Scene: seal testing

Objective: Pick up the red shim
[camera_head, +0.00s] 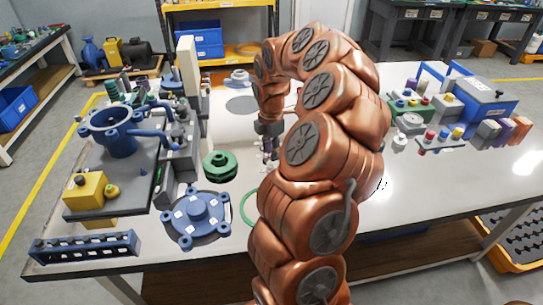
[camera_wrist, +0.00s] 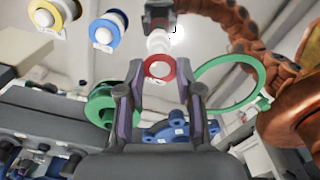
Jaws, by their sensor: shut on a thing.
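The red shim (camera_wrist: 168,77) is a small ring with a white patch at its centre, seen in the wrist view. It lies between the two fingertips of my gripper (camera_wrist: 160,76), which is shut on it. In the head view my gripper (camera_head: 268,148) points down over the white table, partly hidden by my copper-coloured arm. I cannot make out the red shim there. In the wrist view a white rounded piece shows just beyond the shim; whether they touch is unclear.
A blue ring (camera_wrist: 118,24) and a yellow ring (camera_wrist: 76,9) are at the wrist view's upper left. A large green ring (camera_wrist: 262,75) is at right. In the head view, a green wheel (camera_head: 220,165) and blue flanged cover (camera_head: 197,215) stand left of my gripper.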

